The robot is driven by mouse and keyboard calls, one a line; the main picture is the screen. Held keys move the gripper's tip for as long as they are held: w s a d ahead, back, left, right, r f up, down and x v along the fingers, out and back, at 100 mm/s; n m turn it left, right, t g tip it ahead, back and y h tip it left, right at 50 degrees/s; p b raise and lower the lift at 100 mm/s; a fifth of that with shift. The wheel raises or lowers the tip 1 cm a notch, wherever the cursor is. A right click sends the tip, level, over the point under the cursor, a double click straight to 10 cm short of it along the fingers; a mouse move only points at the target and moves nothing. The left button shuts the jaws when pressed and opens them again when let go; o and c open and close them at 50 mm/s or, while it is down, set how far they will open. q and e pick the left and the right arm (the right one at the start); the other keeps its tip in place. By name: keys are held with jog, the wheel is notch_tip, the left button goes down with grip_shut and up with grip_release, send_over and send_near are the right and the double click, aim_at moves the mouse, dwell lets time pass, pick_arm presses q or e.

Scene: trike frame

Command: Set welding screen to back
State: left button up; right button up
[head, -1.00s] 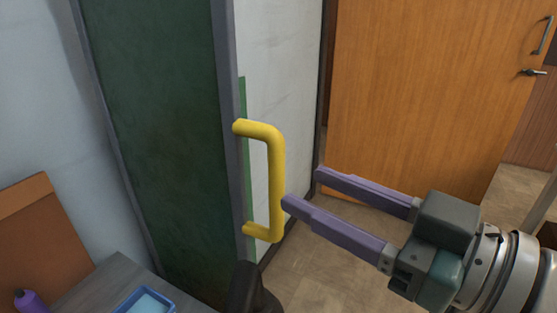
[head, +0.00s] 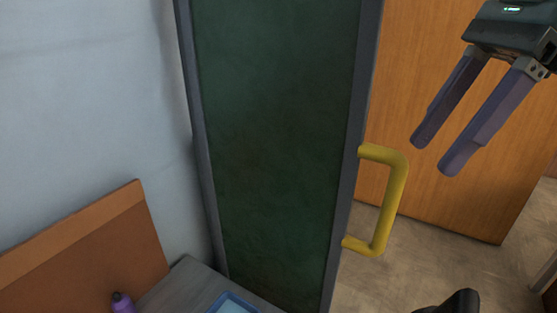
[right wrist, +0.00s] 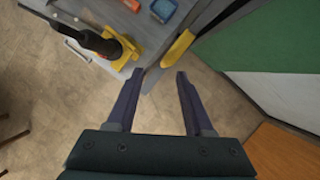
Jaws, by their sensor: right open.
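The welding screen (head: 275,130) is a dark green panel in a grey frame, standing upright in the middle of the head view. A yellow C-shaped handle (head: 393,205) sticks out from its right edge. My right gripper (head: 430,155) is open and empty, above and to the right of the handle, apart from it. In the right wrist view the open fingers (right wrist: 154,80) point toward the yellow handle (right wrist: 180,48), which lies a little beyond them. My left gripper is not in view.
A grey workbench (head: 185,285) stands at lower left with a blue tray (head: 232,304), a purple bottle (head: 122,303) and a brown board (head: 90,255). A wooden door (head: 440,110) is behind on the right.

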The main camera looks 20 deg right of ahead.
aim_at(401, 189)
jog(key=x, duration=0.6)
jog(key=w+d+x, duration=0.1)
jog(key=x, duration=0.2)
jog(key=shift+a+f+p, duration=0.15)
jog(key=shift+f+p, duration=0.15)
jog(key=shift+f, duration=0.25)
jog(key=shift+w, duration=0.1)
grip_shut()
dwell(0.7)
